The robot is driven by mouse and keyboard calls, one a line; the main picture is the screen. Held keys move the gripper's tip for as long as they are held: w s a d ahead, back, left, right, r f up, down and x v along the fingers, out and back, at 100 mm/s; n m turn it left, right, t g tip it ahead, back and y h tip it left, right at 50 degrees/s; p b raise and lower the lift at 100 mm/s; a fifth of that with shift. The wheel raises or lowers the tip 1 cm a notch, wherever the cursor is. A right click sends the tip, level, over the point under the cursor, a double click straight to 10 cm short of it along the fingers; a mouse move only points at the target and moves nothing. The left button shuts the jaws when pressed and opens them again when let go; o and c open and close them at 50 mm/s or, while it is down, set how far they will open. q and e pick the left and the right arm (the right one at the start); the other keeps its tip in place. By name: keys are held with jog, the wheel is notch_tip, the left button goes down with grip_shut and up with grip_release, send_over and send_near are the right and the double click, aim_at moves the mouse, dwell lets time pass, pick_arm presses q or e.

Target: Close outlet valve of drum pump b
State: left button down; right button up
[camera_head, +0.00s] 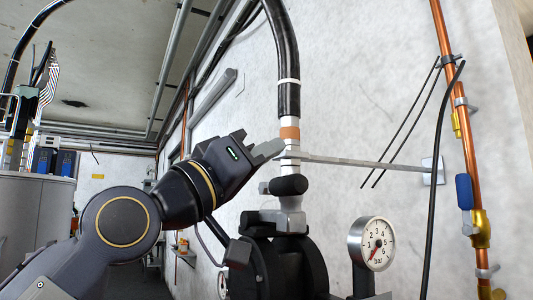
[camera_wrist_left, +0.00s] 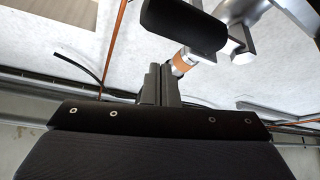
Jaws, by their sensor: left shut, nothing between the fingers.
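The pump's outlet line rises above a black pump body (camera_head: 275,268), with a grey metal fitting between. A rounded black valve grip (camera_head: 288,186) sits on this fitting, seen nearly end-on. In the left wrist view the grip (camera_wrist_left: 185,28) is a thick black cylinder near the top. My left gripper (camera_head: 276,148) is shut and empty, above and left of the grip, with its tips beside the pipe near an orange band (camera_head: 289,133). Its closed fingers (camera_wrist_left: 160,84) point toward the pipe in the left wrist view. Whether they touch it cannot be told. My right gripper is not visible.
A pressure gauge (camera_head: 372,243) stands right of the pump. A grey bracket bar (camera_head: 360,162) runs from the pipe to the wall. A copper pipe (camera_head: 457,110) with a blue-handled valve (camera_head: 464,190) is at right. A drum (camera_head: 38,215) stands at far left.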

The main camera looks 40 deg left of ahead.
pick_arm(q)
jog(key=a+b+v, duration=0.2)
jog(key=b+v, duration=0.1)
jog(key=v, duration=0.6)
jog(key=shift+b, duration=0.35)
jog(key=shift+s, duration=0.1)
